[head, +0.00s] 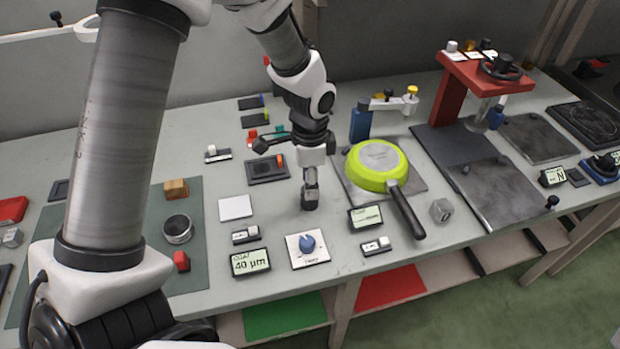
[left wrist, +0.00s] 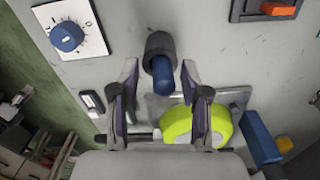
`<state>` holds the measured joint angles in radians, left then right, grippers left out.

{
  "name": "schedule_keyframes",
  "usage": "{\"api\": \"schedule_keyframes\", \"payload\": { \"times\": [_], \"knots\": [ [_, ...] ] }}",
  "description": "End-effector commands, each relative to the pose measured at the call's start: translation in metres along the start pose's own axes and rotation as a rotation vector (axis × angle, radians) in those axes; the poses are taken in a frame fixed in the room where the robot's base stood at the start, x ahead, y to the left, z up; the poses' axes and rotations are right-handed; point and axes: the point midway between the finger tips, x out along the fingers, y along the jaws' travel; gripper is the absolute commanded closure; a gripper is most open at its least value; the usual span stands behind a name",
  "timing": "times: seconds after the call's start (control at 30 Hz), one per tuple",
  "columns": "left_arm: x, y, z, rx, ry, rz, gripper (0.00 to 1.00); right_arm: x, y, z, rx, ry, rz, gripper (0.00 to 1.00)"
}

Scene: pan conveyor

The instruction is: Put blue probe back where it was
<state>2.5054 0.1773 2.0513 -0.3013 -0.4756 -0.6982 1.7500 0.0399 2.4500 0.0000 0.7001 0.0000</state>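The blue probe (left wrist: 162,78) shows in the left wrist view as a short blue cylinder in a dark grey round cup (left wrist: 160,45). In the head view the dark cup (head: 309,200) stands on the bench directly below my left gripper (head: 311,180). In the left wrist view my left gripper (left wrist: 165,92) is open, with one finger on each side of the blue probe and gaps between them. In the head view the gripper mostly hides the probe. My right gripper is in neither view.
A lime green pan (head: 376,160) lies to the right, its black handle pointing forward. A blue-knob panel (head: 308,248) and small displays (head: 250,262) stand in front. A dark box with an orange switch (head: 267,168) is behind left. A red press (head: 480,75) stands at right.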

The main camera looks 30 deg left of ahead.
Motion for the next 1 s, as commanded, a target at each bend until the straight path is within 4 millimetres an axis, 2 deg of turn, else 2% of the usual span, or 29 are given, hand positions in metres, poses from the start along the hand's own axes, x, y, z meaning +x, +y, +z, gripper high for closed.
{"api": "schedule_keyframes", "payload": {
  "times": [0.17,0.27,0.6,0.7,0.8,1.0],
  "knots": [
    [-0.003,0.000,0.000,0.000,0.001,-0.001,0.54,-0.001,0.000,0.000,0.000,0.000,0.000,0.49],
    [-0.015,-0.001,-0.001,-0.001,0.002,-0.003,0.54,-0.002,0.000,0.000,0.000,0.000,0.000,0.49],
    [-0.098,-0.001,-0.001,0.000,0.003,-0.004,0.54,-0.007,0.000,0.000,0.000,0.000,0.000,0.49],
    [-0.115,-0.001,-0.001,-0.001,0.001,-0.003,0.54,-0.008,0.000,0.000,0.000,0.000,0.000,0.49],
    [-0.123,0.000,0.000,-0.001,0.001,-0.001,0.54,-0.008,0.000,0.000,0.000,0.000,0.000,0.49],
    [-0.124,0.000,0.000,-0.001,0.000,0.000,0.54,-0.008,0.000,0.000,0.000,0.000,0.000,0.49]
  ]
}}
